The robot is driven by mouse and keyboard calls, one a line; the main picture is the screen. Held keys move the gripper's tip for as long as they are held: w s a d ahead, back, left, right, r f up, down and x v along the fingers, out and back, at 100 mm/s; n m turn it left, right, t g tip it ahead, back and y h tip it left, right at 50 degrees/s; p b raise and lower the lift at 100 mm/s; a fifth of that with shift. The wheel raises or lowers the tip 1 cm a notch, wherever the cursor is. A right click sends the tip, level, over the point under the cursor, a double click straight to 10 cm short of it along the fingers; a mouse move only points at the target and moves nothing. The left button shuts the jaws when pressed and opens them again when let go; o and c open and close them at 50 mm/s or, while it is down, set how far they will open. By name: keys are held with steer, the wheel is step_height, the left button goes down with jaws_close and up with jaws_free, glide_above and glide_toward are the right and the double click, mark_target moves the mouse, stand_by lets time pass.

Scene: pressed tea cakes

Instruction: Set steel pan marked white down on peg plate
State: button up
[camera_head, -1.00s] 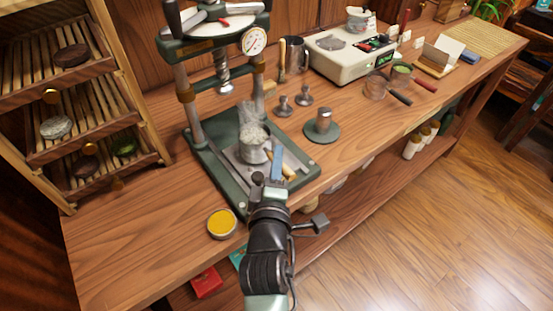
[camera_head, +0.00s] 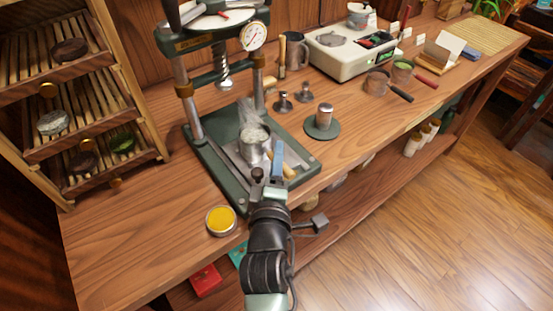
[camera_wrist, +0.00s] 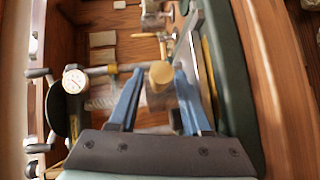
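A steel pan or pot (camera_head: 253,146) stands on the bed of the green press, with pale haze above it. No white mark is readable on it. A green round plate with an upright steel peg (camera_head: 322,126) lies on the bench right of the press. My gripper (camera_head: 268,165) is low over the press's front edge, close in front of the pan. In the wrist view its two blue fingers (camera_wrist: 159,75) are spread around a tan rounded end (camera_wrist: 161,74). Narrow gaps show beside it; whether a finger touches it is unclear. A pale wooden handle (camera_head: 287,170) shows beside the fingers.
The press (camera_head: 200,150) has columns and a dial (camera_head: 253,36) above. A yellow tin (camera_head: 221,220) sits front left. Two small steel stampers (camera_head: 283,103) stand behind the peg plate. A scale (camera_head: 350,50) and handled pans (camera_head: 378,82) are farther right. The bench's right front is fairly clear.

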steer(key=shift+o, duration=0.3)
steer(key=shift+f, duration=0.15)
steer(key=s+r, duration=0.2)
steer(key=s, duration=1)
steer(key=shift+s+a+b, duration=0.4)
steer(key=shift+a, duration=0.05)
